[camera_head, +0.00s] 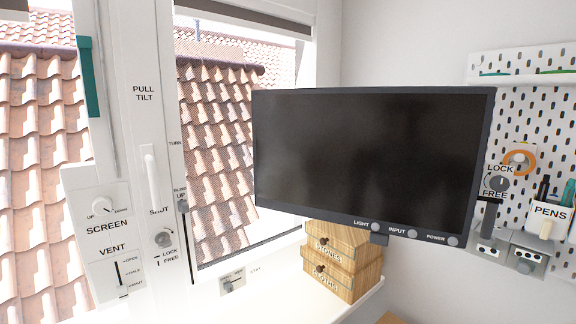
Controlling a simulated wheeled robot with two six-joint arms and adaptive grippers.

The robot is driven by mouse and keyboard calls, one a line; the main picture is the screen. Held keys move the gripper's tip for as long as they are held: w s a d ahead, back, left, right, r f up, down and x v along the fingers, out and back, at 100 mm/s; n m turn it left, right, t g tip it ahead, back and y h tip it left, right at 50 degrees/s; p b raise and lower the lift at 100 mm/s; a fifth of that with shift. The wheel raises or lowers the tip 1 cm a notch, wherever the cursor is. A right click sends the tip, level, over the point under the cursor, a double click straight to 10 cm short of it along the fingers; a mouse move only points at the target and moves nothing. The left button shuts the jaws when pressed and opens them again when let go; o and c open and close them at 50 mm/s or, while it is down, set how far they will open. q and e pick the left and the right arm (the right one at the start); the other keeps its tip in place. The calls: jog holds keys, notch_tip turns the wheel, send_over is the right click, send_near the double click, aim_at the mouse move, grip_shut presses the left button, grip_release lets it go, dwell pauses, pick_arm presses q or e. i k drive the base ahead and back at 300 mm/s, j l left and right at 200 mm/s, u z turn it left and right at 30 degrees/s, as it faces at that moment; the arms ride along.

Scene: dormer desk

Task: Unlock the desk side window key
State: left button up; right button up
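The window key is a small round metal lock (164,238) on the white window frame, beside the labels LOCK and FREE. It is too small to tell exactly which label it points to. Above it on the same frame is a white upright window handle (149,172), between the labels PULL TILT and SHUT. The window (215,140) beside it shows tiled roofs outside. Neither of my grippers is in view.
A panel with a SCREEN dial (101,205) and a VENT slider (118,273) is left of the lock. A large dark monitor (370,160) stands right, before wooden drawers (345,275). Another LOCK/FREE dial (498,184) is near the pegboard (535,110).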

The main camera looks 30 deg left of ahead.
aim_at(164, 243)
jog(key=u, duration=0.4)
jog(key=j+u, duration=0.15)
jog(key=u, duration=0.3)
jog(key=j+u, duration=0.1)
jog(key=u, duration=0.3)
